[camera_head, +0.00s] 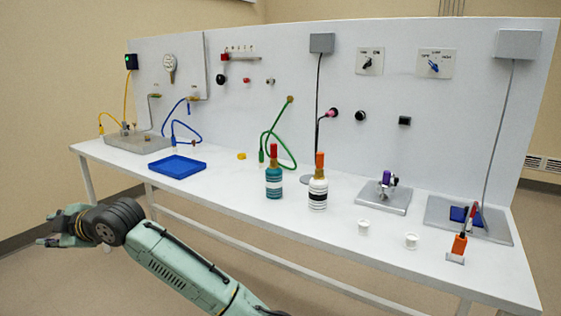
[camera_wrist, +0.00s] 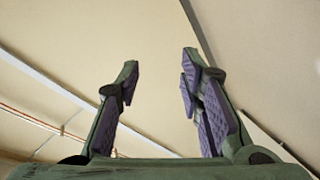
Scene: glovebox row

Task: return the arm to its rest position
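My arm reaches in from the bottom of the head view toward the left, in front of the bench and below its top. My gripper (camera_head: 48,229) is at the arm's left end, over the floor and apart from the bench. Beyond the fingers there are only plain beige surfaces and thin lines.
The white bench (camera_head: 235,190) stands behind my arm. A blue tray (camera_head: 177,167), a teal-banded bottle (camera_head: 273,184), a white-and-black bottle (camera_head: 318,193) and two small white cups (camera_head: 364,228) stand on it. The floor at the lower left is clear.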

